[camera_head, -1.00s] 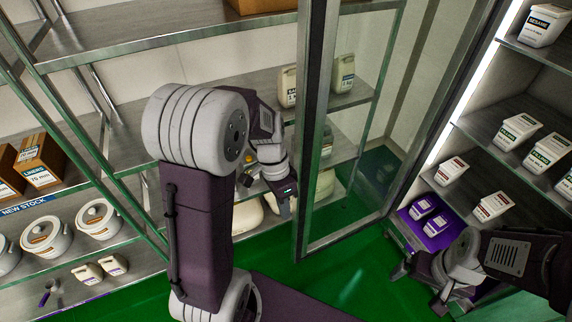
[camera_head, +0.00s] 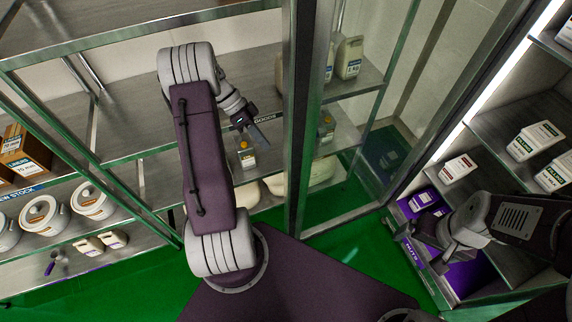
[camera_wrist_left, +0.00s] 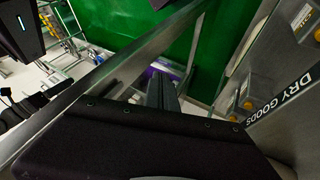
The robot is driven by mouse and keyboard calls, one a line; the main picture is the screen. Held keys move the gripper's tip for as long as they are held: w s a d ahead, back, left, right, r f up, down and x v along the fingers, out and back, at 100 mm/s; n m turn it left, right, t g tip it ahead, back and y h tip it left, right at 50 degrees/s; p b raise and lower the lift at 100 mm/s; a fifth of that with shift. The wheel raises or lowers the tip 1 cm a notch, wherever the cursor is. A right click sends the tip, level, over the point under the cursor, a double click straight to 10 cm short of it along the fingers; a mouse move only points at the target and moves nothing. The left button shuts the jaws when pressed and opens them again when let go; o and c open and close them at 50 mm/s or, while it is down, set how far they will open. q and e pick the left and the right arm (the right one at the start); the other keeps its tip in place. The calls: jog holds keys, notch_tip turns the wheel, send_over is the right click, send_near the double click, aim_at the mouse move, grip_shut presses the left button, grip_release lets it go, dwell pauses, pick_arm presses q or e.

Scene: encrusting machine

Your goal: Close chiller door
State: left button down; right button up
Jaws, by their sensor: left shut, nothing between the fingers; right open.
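The chiller door (camera_head: 302,135) is a tall glass panel in a metal frame. It stands open, swung out to the left of the lit chiller (camera_head: 500,135). My left gripper (camera_head: 258,137) is shut and empty, just left of the door's free edge and in front of the dry goods shelving. In the left wrist view its closed fingers (camera_wrist_left: 160,88) point down beside a long diagonal metal bar, which looks like the door frame (camera_wrist_left: 110,70). Whether they touch it I cannot tell. My right gripper (camera_head: 440,258) is open near the chiller's lowest shelf, by the purple nuts bin (camera_head: 412,252).
Open shelving (camera_head: 110,130) on the left holds pails (camera_head: 45,215), boxes (camera_head: 22,155) and jugs. A yellow-capped container (camera_head: 246,155) stands close below my left gripper. Green floor (camera_head: 350,240) is clear below the door.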

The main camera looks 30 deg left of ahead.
pick_arm(q)
jog(key=s+d+f+p, duration=0.2)
jog(key=d+f+p, duration=0.1)
jog(key=d+f, duration=0.4)
jog(key=shift+d+f, duration=0.2)
jog(key=shift+d, duration=0.45)
pick_arm(e)
jog(key=shift+w+r, duration=0.2)
jog(key=shift+r, duration=0.65)
jog(key=shift+w+r, duration=0.15)
jog(key=shift+r, duration=0.65)
